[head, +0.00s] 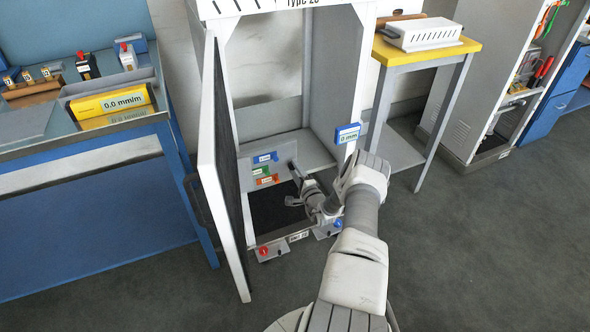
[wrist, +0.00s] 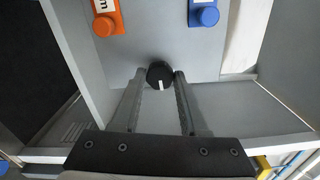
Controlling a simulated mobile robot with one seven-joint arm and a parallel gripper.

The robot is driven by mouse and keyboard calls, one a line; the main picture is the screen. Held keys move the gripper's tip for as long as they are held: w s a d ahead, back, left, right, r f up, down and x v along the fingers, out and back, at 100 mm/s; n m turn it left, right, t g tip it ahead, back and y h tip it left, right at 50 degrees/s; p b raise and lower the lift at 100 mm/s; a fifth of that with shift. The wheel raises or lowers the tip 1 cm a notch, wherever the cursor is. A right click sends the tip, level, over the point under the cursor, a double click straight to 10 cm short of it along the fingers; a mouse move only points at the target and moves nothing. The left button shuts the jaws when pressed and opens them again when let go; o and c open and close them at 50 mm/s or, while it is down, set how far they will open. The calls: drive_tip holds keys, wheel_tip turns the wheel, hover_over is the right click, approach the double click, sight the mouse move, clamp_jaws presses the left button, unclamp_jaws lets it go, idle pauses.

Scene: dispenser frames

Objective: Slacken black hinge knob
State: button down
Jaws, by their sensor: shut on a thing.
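The black hinge knob (wrist: 160,75) is a small round knob with a white pointer mark, on a grey panel in the wrist view. My gripper (wrist: 160,84) is closed around it, with one finger on its left side and one on its right. In the head view my arm reaches into the open dispenser frame (head: 286,125), and my gripper (head: 293,186) is low inside it.
An orange knob (wrist: 106,20) and a blue knob (wrist: 204,14) sit beyond the black one. The frame's door (head: 222,165) stands open on the left. A blue bench (head: 90,200) is farther left. A yellow-topped table (head: 426,50) stands right of the frame.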

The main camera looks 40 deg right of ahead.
drive_tip(key=shift+d+n, duration=0.1)
drive_tip(key=shift+n, duration=0.5)
drive_tip(key=shift+c, duration=2.2)
unclamp_jaws()
drive_tip(key=shift+s, duration=0.1)
drive_tip(key=p+v, duration=0.3)
drive_tip(key=v, duration=1.4)
drive_tip(key=shift+p, duration=0.35)
